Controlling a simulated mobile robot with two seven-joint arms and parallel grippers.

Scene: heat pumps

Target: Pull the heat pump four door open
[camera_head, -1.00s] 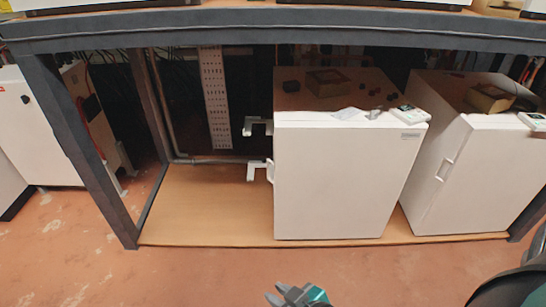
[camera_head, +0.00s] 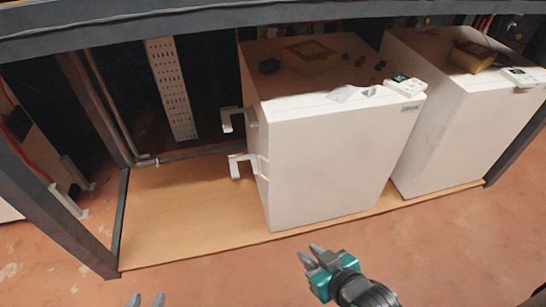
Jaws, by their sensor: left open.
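Two white box-shaped heat pumps stand on a low wooden shelf: a nearer one (camera_head: 335,160) in the middle and another (camera_head: 465,125) to its right. Which one is number four cannot be read. The nearer one's door looks closed. Two white bracket-like parts stick out from its left side, an upper one (camera_head: 232,118) and a lower one (camera_head: 240,167). My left gripper (camera_head: 146,299) shows only its fingertips at the bottom edge, apart and empty. My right gripper (camera_head: 311,255) is in front of and below the nearer heat pump, touching nothing; its finger gap is unclear.
A dark metal frame surrounds the shelf, with a post (camera_head: 60,210) at the left. The wooden shelf (camera_head: 180,210) is bare left of the nearer heat pump. A grey pipe (camera_head: 200,153) runs behind it. Small controllers (camera_head: 405,86) lie on top. The floor in front is clear.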

